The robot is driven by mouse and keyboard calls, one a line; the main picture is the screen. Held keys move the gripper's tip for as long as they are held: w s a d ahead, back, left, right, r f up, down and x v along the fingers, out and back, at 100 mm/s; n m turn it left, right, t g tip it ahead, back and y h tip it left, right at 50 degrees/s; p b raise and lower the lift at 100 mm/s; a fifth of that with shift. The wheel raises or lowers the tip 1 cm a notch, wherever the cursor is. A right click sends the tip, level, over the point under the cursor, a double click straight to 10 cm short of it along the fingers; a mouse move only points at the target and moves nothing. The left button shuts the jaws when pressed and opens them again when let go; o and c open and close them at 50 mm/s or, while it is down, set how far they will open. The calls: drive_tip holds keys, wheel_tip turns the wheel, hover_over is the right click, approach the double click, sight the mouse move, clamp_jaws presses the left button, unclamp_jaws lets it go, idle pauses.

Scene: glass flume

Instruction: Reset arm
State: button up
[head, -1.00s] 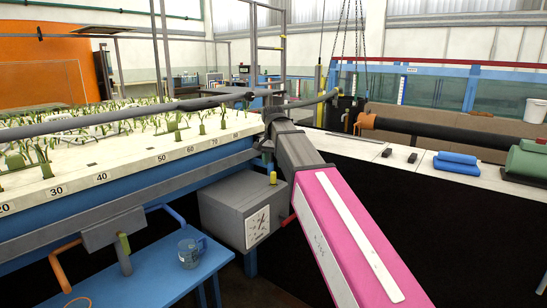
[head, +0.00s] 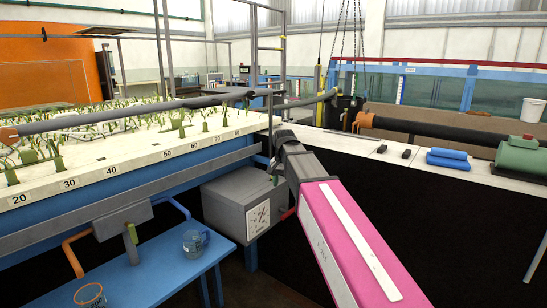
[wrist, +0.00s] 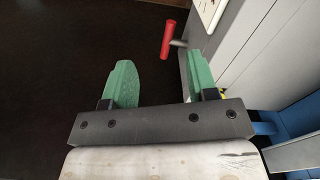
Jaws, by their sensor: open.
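My gripper (wrist: 160,80) shows in the wrist view with its two green fingers well apart and nothing between them. Dark floor lies beyond the fingers. A red handle (wrist: 168,40) and a grey box side (wrist: 238,55) are beyond and right of the gripper. In the head view my pink and grey arm reaches up from the bottom right. Its end is near the grey box with a dial (head: 243,205), beside the flume's end. The fingers are small there and partly hidden by my wrist.
The flume bed (head: 110,157) with green plants and number marks fills the left. A ledge at right holds blue rolls (head: 447,160) and a green cylinder (head: 519,157).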

drive_tip(key=s+d+f+n, duration=0.1)
drive_tip(key=s+d+f, duration=0.4)
drive_tip(key=f, duration=0.4)
drive_tip(key=s+d+f+n, duration=0.1)
drive_tip(key=s+d+f, duration=0.4)
drive_tip(key=f, duration=0.4)
drive_tip(key=s+d+f+n, duration=0.1)
drive_tip(key=s+d+f, duration=0.4)
drive_tip(key=f, duration=0.5)
drive_tip(key=shift+s+n, duration=0.4)
drive_tip(key=shift+s, duration=0.65)
